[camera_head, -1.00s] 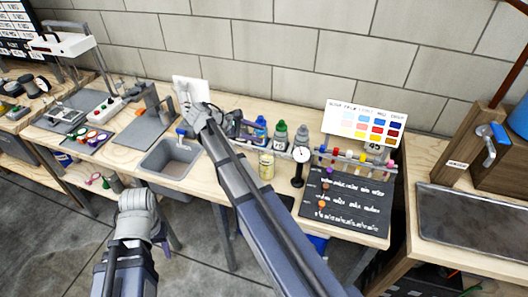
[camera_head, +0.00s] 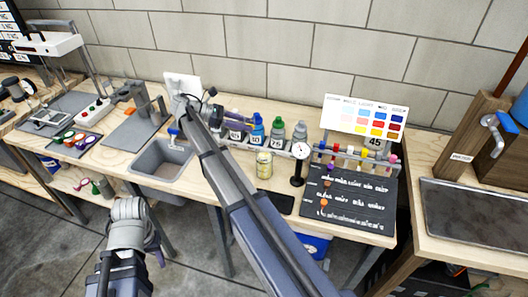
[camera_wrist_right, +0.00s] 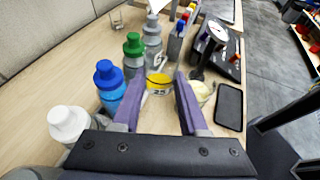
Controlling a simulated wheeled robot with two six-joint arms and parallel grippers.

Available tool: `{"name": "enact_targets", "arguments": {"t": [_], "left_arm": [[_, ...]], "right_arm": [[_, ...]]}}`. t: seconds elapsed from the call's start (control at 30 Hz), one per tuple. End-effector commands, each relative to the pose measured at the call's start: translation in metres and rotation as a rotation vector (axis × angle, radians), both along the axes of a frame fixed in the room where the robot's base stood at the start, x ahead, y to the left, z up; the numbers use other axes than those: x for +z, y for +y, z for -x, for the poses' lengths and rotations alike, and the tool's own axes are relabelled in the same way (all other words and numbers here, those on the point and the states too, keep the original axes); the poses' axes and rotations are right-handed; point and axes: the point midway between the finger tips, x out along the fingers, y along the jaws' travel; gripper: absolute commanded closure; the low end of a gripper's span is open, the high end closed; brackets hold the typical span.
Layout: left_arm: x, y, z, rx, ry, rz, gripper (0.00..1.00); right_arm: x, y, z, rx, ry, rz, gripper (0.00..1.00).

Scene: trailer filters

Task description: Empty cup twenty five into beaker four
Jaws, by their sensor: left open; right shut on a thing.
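My right gripper (camera_wrist_right: 157,105) is shut on cup twenty five (camera_wrist_right: 159,82), a small cup with yellow contents and a "25" label, seen between the purple fingers in the right wrist view. In the head view, the right gripper (camera_head: 232,117) is near the back of the bench, by the row of bottles. I cannot tell how far the cup is above the bench. A small clear glass (camera_wrist_right: 115,20) stands far back in the right wrist view; its label is not readable, so I cannot tell if it is beaker four. My left gripper (camera_head: 154,243) is low at the left, mostly hidden behind its wrist.
White, blue (camera_wrist_right: 109,79), green (camera_wrist_right: 133,46) and grey-capped bottles stand beside the held cup. A pale yellow jar (camera_head: 264,165), round dial gauge (camera_head: 299,163) and black phone-like slab (camera_wrist_right: 229,107) are to the right. A grey sink (camera_head: 163,158) lies to the left.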

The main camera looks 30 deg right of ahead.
Motion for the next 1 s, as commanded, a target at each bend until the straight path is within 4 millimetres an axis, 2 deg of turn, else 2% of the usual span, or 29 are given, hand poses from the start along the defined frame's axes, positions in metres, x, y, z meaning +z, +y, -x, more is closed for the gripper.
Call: {"name": "enact_targets", "arguments": {"t": [0.17,0.53,1.0], "left_arm": [[0.011,0.000,0.000,0.000,0.000,0.000,0.50],[0.051,0.000,0.000,0.000,0.000,0.000,0.50],[0.050,0.000,0.000,0.000,0.000,0.000,0.50]], "right_arm": [[0.011,0.000,0.000,0.001,-0.001,0.001,1.00],[0.051,0.000,0.000,0.000,-0.002,0.001,1.00],[0.050,0.000,0.000,0.000,-0.002,0.000,1.00]]}}
